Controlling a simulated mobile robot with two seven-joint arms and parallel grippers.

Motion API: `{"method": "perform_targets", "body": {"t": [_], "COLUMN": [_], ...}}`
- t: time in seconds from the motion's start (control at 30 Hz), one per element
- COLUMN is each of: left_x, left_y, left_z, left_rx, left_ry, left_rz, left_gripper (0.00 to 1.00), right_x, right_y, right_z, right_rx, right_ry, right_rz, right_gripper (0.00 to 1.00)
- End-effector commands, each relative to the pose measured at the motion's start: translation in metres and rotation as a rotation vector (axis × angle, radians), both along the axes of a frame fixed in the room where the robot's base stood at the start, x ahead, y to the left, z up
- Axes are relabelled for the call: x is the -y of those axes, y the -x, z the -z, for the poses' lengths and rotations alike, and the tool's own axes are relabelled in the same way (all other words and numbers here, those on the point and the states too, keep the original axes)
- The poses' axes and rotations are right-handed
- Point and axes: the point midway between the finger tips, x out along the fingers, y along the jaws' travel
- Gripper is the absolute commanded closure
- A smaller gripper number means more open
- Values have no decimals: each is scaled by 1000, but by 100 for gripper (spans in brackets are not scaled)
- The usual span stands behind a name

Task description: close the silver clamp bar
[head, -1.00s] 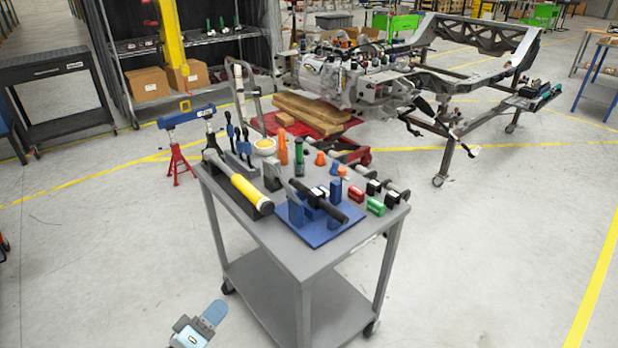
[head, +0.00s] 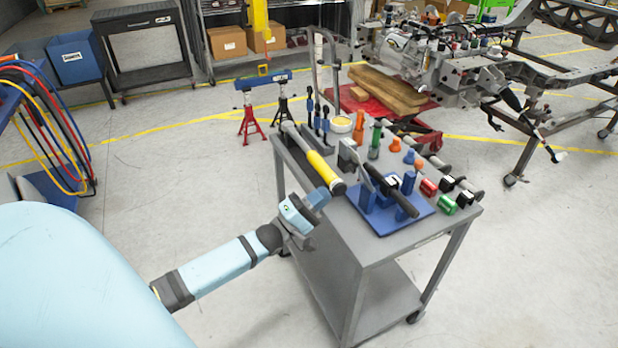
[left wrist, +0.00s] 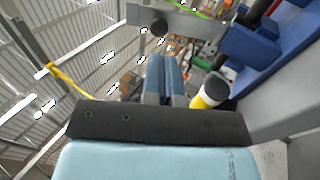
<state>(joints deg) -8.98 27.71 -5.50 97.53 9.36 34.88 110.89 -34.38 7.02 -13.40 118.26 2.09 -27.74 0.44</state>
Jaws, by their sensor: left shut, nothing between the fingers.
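A blue fixture (head: 392,216) on the grey cart carries blue blocks and a dark bar (head: 392,190) lying across them. A thin silver-grey piece, probably the silver clamp bar (head: 370,177), stands tilted up at the fixture's left side. In the left wrist view a flat silver bar (left wrist: 190,22) with a dark round knob crosses the top, ahead of the fingers; it is probably the same bar. My left gripper (head: 322,194) is shut and empty at the cart's left edge, beside the yellow-handled hammer and apart from the bar. My right gripper is not in view.
The yellow-handled hammer (head: 321,167) lies close to my left gripper. A grey block (head: 349,156), screwdrivers (head: 317,118) and red and green pieces (head: 446,205) crowd the grey cart (head: 345,225).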

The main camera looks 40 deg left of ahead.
Motion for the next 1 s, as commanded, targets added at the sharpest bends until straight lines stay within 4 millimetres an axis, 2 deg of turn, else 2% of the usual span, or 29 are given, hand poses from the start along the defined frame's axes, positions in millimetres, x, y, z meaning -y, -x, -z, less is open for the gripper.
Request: {"method": "perform_targets", "body": {"t": [0.03, 0.2, 0.4, 0.8, 1.0], "left_x": [3, 13, 20, 21, 21], "left_y": [-10, -36, -54, -57, -58], "left_z": [-8, -22, -32, -33, -37], "left_rx": [4, 2, 1, -2, -15], "left_ry": [1, 1, -1, -1, -8], "left_rz": [-1, 0, 0, 0, 0], "left_gripper": [100, 100, 100, 100, 100], "right_x": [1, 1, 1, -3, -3], "right_y": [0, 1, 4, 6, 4], "right_z": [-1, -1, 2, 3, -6], "right_rx": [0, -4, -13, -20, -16], "right_ry": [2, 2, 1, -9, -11], "right_rz": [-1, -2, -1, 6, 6], "right_gripper": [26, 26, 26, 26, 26]}}
